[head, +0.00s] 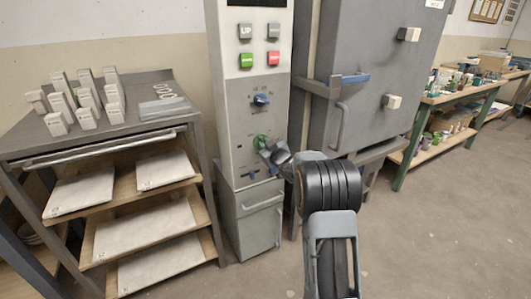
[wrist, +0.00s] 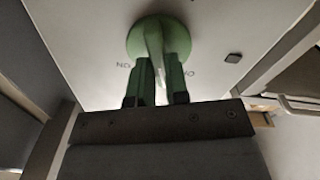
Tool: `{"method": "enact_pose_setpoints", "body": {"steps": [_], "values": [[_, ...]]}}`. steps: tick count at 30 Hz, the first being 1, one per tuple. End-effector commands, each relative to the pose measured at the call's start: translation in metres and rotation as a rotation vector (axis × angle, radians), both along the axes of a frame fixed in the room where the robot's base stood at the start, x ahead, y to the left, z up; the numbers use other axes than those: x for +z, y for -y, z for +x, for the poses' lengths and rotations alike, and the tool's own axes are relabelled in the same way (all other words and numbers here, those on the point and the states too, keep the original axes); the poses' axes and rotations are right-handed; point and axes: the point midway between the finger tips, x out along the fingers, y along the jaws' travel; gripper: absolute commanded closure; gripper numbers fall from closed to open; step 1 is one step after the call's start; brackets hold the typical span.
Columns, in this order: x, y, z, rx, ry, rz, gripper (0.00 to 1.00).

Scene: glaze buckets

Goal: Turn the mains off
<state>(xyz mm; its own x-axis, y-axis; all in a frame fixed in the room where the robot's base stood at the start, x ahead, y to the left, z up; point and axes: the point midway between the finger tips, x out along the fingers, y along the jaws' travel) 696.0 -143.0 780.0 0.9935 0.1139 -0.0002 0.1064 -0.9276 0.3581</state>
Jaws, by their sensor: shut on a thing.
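The grey control panel (head: 232,110) stands in the middle of the head view. A round green knob (head: 260,140) with a raised grip bar sits low on its face. In the wrist view the green knob (wrist: 152,38) fills the top middle, with dark lettering reading ON at its left and what looks like OFF at its right, both upside down. My gripper (head: 266,147) reaches the knob from the right. Its two fingers are shut on the knob's grip bar, one on each side, in the wrist view (wrist: 160,78). Which label the knob points to is unclear.
Above are a blue knob (head: 261,100), a green button (head: 246,60) and a red button (head: 273,58). A small blue lever (head: 253,175) sits below. The kiln (head: 375,75) stands close at right. A rack (head: 150,145) with shelves stands at left.

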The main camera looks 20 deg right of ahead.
Motion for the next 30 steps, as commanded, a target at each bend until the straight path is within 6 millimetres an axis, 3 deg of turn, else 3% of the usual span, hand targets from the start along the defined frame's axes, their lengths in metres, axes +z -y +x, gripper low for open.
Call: {"method": "enact_pose_setpoints", "body": {"steps": [15,30], "values": [[-0.0026,-0.0021,0.0000,0.001,0.042,-0.347,1.00],[-0.0005,-0.0023,0.0000,0.001,0.052,-0.434,1.00]]}}
